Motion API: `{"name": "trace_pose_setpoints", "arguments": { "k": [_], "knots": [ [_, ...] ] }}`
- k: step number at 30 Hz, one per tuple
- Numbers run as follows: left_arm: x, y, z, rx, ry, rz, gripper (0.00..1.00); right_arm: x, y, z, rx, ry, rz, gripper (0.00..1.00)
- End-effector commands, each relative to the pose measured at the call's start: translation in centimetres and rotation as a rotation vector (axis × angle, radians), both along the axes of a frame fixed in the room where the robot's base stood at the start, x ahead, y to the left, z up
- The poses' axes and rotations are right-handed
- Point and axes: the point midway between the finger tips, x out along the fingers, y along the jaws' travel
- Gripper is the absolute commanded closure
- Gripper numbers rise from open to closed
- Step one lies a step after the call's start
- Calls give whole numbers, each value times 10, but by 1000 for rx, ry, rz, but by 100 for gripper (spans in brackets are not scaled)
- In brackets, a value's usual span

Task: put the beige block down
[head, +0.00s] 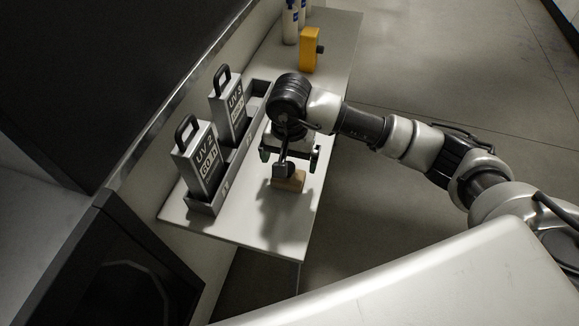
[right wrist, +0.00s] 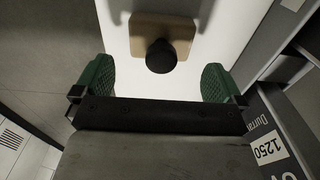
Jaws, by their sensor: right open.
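The beige block (head: 292,182) rests on the white table (head: 270,235), near its front part. In the right wrist view, the beige block (right wrist: 143,32) lies on the white surface and has a round black knob (right wrist: 160,56) on it. My right gripper (head: 290,157) is over the block, pointing down. In the right wrist view, the green fingers of my right gripper (right wrist: 157,84) are spread wide with nothing between them. The knob and block lie just ahead of the fingertips, apart from them. My left gripper is not in view.
A grey tray (head: 203,207) left of the block holds two UV boxes, a nearer one (head: 202,160) and a farther one (head: 229,110), with black handles. The table's front is clear.

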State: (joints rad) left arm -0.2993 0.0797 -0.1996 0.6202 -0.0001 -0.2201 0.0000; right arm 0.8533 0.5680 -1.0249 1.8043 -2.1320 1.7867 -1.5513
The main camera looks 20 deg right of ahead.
Motion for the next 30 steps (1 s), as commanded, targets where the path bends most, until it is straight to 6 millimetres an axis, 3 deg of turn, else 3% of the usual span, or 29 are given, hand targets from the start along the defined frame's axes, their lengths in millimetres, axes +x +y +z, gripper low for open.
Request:
{"name": "trace_pose_setpoints", "arguments": {
  "k": [6,12,30],
  "knots": [
    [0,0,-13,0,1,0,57,1,0,47,1,-6,1,0],
    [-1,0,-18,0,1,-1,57,0,0,75,1,-3,1,0],
    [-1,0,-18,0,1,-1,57,0,0,82,1,1,0,0]
  ]
}}
